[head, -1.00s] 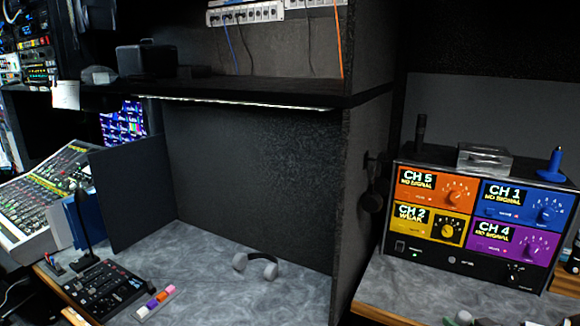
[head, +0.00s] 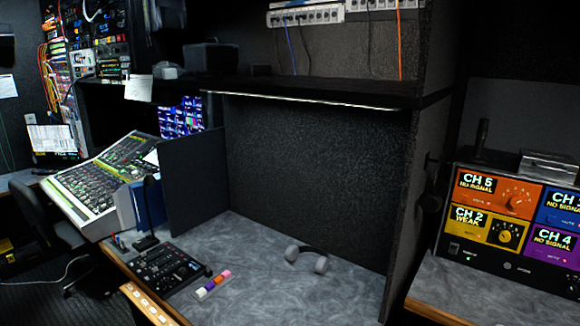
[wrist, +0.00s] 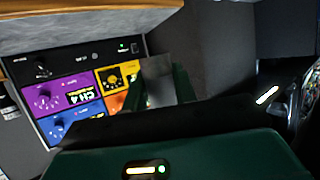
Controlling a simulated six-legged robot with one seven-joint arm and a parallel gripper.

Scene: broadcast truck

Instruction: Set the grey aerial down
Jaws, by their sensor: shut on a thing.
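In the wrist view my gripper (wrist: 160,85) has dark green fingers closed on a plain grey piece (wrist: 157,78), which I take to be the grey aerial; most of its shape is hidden. The receiver box behind it appears upside down, with its colored channel panels (wrist: 62,97). In the head view my gripper and the held piece are out of frame. The receiver (head: 508,265) stands at the right on the grey counter, cut off by the frame edge. A dark upright aerial (head: 482,138) and a grey metal block (head: 548,168) are on its top.
A grey desk (head: 250,262) holds headphones (head: 307,258), a black control panel (head: 165,272) and a strip of colored blocks (head: 213,284). A mixing console (head: 100,185) is at left.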

